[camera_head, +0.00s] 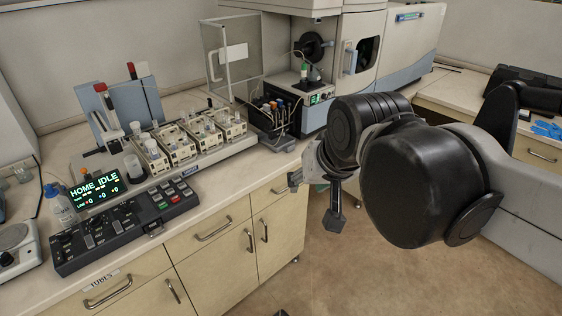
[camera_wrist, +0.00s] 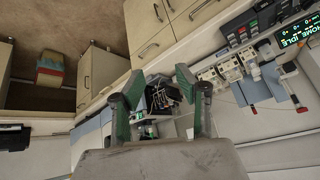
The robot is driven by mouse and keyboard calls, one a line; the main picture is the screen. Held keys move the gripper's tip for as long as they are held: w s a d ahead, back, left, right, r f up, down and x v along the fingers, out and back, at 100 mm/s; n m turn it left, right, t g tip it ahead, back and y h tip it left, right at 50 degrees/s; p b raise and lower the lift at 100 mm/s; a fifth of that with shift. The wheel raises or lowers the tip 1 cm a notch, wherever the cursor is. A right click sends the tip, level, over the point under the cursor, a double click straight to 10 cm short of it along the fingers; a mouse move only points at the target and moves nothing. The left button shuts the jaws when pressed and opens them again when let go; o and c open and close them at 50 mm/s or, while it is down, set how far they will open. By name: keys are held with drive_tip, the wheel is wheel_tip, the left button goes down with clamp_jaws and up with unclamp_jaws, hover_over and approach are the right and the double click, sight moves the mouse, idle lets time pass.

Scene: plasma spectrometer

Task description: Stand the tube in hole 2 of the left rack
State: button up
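Several cream racks with small tubes stand in a row on the sampler tray; the leftmost rack (camera_head: 152,159) is nearest the lit display. The racks also show in the wrist view (camera_wrist: 231,70), turned round. Hole numbers are too small to read. I cannot tell which tube is the task's tube. My gripper (camera_head: 314,200) hangs over the floor in front of the bench, right of the racks and well apart from them. The wrist view shows its two green-padded fingers (camera_wrist: 160,82) spread wide, with nothing held between them.
A control panel (camera_head: 125,225) with the HOME IDLE display stands before the racks. A white bottle (camera_head: 60,204) is at its left. A small black holder with capped bottles (camera_head: 276,125) and the spectrometer (camera_head: 365,45) stand right of the racks. Free floor lies below my arm.

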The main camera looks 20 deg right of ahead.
drive_tip(key=s+d+f+n, duration=0.1)
drive_tip(key=s+f, duration=0.3)
drive_tip(key=shift+s+n, duration=0.25)
drive_tip(key=shift+n, duration=0.15)
drive_tip(key=shift+f, duration=0.2)
wheel_tip(320, 180, down, 4)
drive_tip(key=b, duration=0.4)
drive_tip(key=shift+f, duration=0.2)
idle(1.2)
